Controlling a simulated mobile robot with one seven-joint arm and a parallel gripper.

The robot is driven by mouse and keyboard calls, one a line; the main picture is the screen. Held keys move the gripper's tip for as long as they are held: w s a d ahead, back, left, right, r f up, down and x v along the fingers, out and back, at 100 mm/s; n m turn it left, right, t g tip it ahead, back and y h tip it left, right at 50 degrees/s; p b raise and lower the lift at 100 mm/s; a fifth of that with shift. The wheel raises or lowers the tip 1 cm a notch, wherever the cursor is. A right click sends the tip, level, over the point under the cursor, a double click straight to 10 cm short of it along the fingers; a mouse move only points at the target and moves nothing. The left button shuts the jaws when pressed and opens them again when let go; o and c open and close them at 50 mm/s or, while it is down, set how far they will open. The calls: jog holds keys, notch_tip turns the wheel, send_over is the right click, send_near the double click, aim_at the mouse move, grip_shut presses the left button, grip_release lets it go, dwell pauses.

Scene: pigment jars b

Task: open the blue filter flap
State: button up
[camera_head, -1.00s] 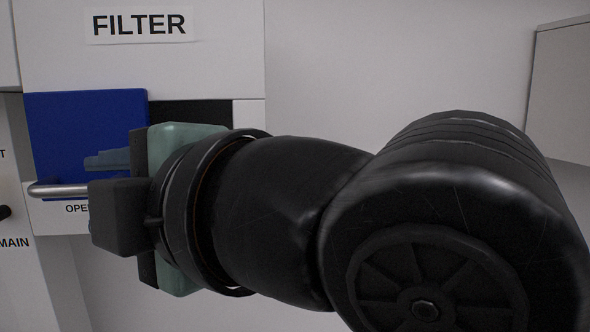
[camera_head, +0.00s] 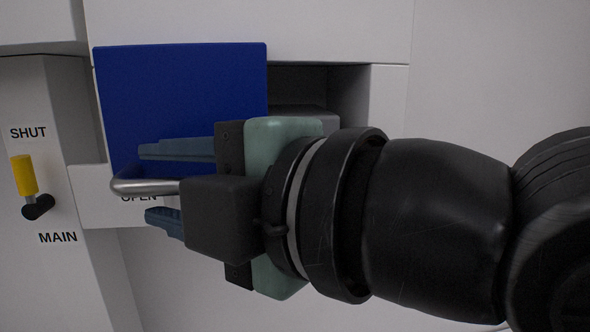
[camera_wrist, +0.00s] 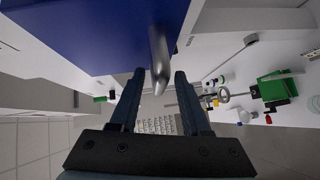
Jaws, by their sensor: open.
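The blue filter flap (camera_head: 180,95) is a flat panel on the left part of the filter unit in the head view. A dark opening (camera_head: 350,95) shows to its right. A metal bar handle (camera_head: 145,187) is at its lower left, above a partly hidden "OPEN" label. My gripper (camera_head: 146,183) is open at the handle, one finger above it and one below. In the wrist view the handle (camera_wrist: 158,60) lies between the spread fingertips of my gripper (camera_wrist: 160,73), with the blue flap (camera_wrist: 90,30) behind at upper left. Whether a finger touches the handle is unclear.
A yellow-and-black lever (camera_head: 25,178) stands at left between "SHUT" and "MAIN" labels. In the wrist view, a bench with green equipment (camera_wrist: 272,90) and small jars is at right. Plain wall lies right of the unit in the head view.

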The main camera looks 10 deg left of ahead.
jog(key=shift+d, duration=0.1)
jog(key=shift+c, duration=0.4)
grip_shut()
dwell(0.8)
